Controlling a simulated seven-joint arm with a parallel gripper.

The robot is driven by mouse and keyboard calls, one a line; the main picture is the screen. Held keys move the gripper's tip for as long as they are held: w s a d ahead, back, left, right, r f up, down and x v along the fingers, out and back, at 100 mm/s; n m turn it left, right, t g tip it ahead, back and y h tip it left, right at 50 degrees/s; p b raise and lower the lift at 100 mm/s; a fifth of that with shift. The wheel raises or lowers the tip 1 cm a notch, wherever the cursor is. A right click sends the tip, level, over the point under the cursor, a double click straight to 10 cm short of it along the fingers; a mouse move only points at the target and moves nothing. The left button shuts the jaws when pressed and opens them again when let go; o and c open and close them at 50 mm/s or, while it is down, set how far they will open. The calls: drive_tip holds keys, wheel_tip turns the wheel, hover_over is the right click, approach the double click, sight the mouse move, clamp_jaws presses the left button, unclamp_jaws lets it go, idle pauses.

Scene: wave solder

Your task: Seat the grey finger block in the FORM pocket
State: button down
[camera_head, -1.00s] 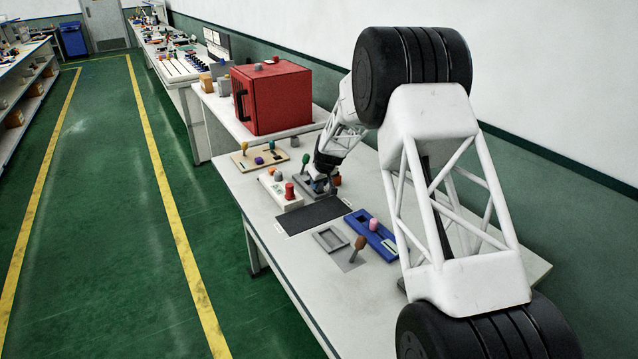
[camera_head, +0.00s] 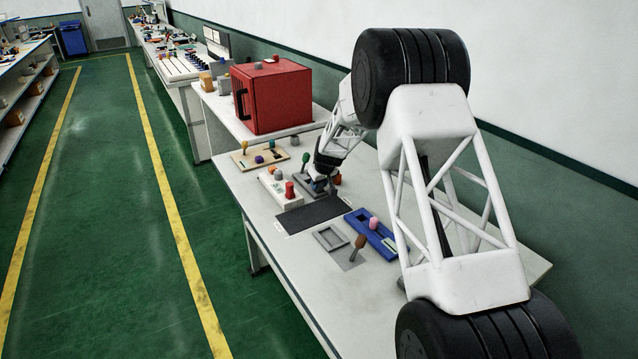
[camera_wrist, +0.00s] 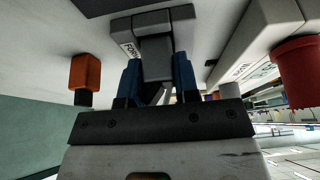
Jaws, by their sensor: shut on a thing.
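My gripper (camera_wrist: 160,82) has blue fingers and is shut on the grey finger block (camera_wrist: 156,60), which sits between them in the wrist view. Beyond the block is a dark grey fixture (camera_wrist: 167,22) with a white label (camera_wrist: 129,50) that appears to read FORM. The block overlaps the fixture in this view; I cannot tell how deep it is in the pocket. In the head view my gripper (camera_head: 319,184) is low over the dark fixture (camera_head: 304,182), and the wrist hides the block and the pocket.
A white block with a red cylinder (camera_head: 289,190) stands close on the left. An orange-topped piece (camera_wrist: 85,72) stands on the other side. A green knob (camera_head: 305,158) is behind. A dark mat (camera_head: 310,214), a grey tray (camera_head: 330,237) and a blue fixture (camera_head: 371,236) lie in front.

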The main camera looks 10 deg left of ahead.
drive_tip(key=shift+f, duration=0.3)
idle(0.5)
drive_tip(key=c, duration=0.8)
unclamp_jaws()
drive_tip(key=shift+r, duration=0.1)
drive_tip(key=shift+v, duration=3.8)
